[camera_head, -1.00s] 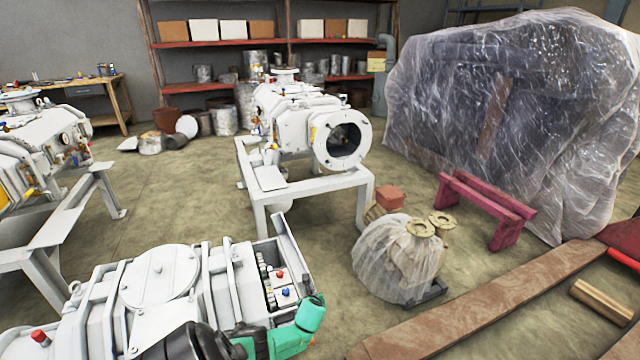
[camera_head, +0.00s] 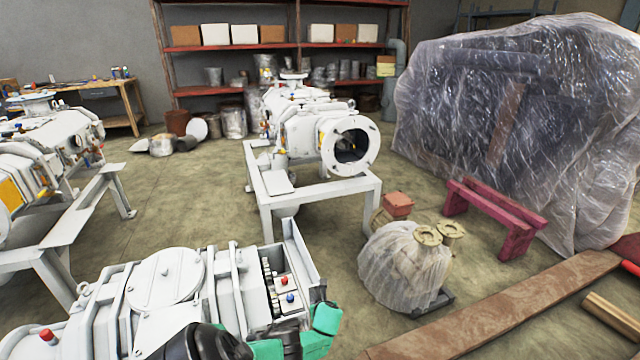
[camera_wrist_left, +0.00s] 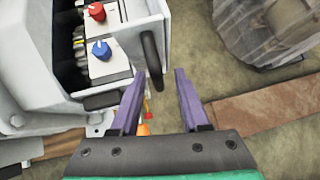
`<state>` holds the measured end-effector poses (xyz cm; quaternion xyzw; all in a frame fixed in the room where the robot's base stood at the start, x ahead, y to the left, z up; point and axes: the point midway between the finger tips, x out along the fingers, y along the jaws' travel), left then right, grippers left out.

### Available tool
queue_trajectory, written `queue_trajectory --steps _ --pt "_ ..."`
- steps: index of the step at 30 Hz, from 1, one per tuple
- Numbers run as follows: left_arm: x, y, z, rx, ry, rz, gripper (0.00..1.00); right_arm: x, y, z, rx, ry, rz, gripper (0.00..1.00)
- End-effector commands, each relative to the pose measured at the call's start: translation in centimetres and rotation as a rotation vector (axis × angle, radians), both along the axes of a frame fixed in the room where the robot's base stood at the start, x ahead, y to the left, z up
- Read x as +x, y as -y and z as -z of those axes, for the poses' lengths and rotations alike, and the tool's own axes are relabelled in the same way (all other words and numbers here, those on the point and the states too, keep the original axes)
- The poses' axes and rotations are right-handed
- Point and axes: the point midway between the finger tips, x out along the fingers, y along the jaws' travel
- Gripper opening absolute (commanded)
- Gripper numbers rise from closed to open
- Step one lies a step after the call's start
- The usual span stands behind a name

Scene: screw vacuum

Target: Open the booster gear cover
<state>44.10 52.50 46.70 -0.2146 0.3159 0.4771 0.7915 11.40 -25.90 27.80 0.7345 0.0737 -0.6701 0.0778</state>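The white booster machine (camera_head: 165,280) fills the lower left of the head view. At its right end is an open-sided recess with a red knob and a blue knob (camera_head: 290,298); the blue knob also shows in the left wrist view (camera_wrist_left: 101,50). A white end panel (camera_wrist_left: 152,28) borders this recess and carries a black curved handle (camera_wrist_left: 152,62); I cannot tell for sure that it is the gear cover. My left gripper (camera_wrist_left: 159,72) is open, its two purple fingers apart, with the handle close ahead near the left finger. In the head view its fingertips are hidden. My right gripper is not in view.
A plastic-wrapped part (camera_head: 400,270) stands on the floor to the right of the machine. Beyond it are a brown plank (camera_head: 500,300) and a red bench (camera_head: 495,210). A second white machine (camera_head: 320,135) on a stand is behind. Floor between them is clear.

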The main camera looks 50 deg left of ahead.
Motion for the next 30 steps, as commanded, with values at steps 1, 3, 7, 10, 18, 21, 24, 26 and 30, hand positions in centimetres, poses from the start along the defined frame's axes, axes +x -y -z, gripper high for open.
queue_trajectory --steps 1,3,7,10,18,21,24,26,30 --pt "0.0 -0.1 0.0 0.001 0.000 -0.001 0.45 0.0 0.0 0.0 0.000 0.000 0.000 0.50" --pt "0.0 -0.1 -0.1 0.002 0.000 -0.001 0.45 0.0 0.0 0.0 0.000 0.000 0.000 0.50" --pt "0.0 -0.2 -0.1 0.004 -0.001 -0.002 0.45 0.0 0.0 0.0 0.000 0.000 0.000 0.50" --pt "-0.1 0.0 -0.5 0.004 -0.001 -0.002 0.45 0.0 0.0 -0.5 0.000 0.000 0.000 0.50" --pt "-1.4 2.3 -4.0 0.003 -0.003 0.001 0.45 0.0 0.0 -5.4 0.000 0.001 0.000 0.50" --pt "-2.2 3.8 -5.7 0.001 -0.002 0.001 0.45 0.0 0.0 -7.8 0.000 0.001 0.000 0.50" --pt "-3.2 5.6 -7.8 0.000 -0.002 0.001 0.45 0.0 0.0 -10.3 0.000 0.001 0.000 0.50" --pt "-3.8 6.6 -8.8 0.000 -0.002 0.001 0.45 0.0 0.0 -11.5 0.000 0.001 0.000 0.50" --pt "-4.7 8.4 -10.2 0.001 0.000 0.001 0.45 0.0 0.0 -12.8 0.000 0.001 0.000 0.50"
